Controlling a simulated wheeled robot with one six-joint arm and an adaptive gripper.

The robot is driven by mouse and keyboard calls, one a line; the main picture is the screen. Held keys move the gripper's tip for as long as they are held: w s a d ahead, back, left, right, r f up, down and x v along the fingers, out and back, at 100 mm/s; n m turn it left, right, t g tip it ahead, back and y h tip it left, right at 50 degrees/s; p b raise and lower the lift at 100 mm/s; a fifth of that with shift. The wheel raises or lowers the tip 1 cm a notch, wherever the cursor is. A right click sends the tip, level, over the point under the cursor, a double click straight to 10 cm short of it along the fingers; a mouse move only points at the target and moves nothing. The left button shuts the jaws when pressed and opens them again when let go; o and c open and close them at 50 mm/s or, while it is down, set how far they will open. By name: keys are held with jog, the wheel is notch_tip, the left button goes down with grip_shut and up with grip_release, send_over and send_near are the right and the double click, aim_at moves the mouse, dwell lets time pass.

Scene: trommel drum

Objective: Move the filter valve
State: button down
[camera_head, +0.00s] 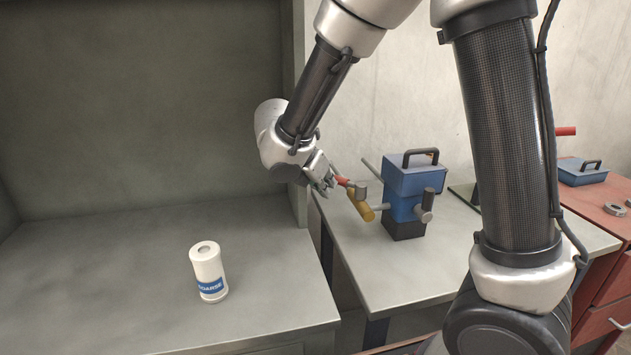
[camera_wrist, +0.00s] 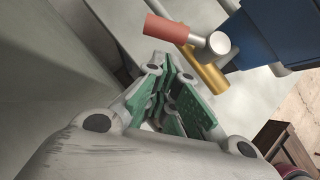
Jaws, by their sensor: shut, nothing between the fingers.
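The filter unit is a blue box (camera_head: 412,182) with a black handle on top, standing on the right bench. A valve with a red handle (camera_head: 343,182), a grey hub (camera_head: 361,190) and a brass-coloured cylinder (camera_head: 360,206) sticks out from its left side. In the wrist view the red handle (camera_wrist: 166,29) lies above the fingertips and the brass cylinder (camera_wrist: 207,72) to their right. My gripper (camera_head: 330,186) is shut and empty, close to the red handle's end; I cannot tell whether they touch. Its green-padded fingers show in the wrist view (camera_wrist: 167,68).
A white canister (camera_head: 208,272) with a blue label stands on the left bench (camera_head: 110,290). A gap separates it from the right bench (camera_head: 385,276). A red cabinet (camera_head: 600,225) at the far right carries a blue lidded box (camera_head: 584,174) and metal rings.

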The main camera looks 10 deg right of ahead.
jog(key=shift+w+d+f, duration=0.2)
jog(key=shift+w+d, duration=0.35)
jog(key=shift+d, duration=0.15)
jog(key=shift+w, duration=0.1)
jog(key=shift+w+d, duration=0.15)
jog(key=shift+w, duration=0.25)
